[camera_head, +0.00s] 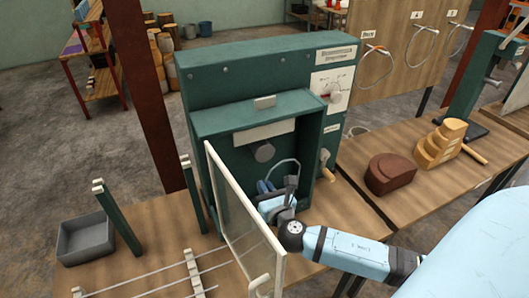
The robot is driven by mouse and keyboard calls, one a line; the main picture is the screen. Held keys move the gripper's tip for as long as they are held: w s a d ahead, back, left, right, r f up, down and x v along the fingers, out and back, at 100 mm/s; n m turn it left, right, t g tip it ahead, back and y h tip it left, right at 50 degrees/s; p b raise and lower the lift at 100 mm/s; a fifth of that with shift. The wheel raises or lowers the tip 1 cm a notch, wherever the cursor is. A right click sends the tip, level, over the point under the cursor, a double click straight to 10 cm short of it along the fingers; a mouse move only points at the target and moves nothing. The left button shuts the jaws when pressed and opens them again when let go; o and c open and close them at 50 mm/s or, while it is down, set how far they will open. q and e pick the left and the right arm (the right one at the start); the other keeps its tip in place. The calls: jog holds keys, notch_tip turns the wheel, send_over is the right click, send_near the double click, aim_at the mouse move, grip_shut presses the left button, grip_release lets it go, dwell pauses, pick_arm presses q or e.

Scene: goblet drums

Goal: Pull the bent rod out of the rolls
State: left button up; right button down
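A green bending machine (262,75) stands on the wooden bench, with its clear guard door (240,215) swung open on the left. A thin grey bent rod (283,161) shows as an arc in the machine's opening, above my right gripper. My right gripper (277,193) reaches into the opening from the right, close to the bent rod. Its fingers overlap dark and bluish parts there, so I cannot tell whether they are shut on the rod. The rolls are mostly hidden behind the gripper. My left gripper is not in view.
Straight rods lie on a rack (193,272) at the front left, near a grey bin (85,239). A brown block (390,173) and a stepped wooden block (440,143) stand on the right bench. The open door borders the opening's left side.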

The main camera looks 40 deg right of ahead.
jog(key=s+a+r+p, duration=0.1)
jog(key=s+r+p, duration=0.3)
jog(key=s+r, duration=0.1)
jog(key=shift+r, duration=0.5)
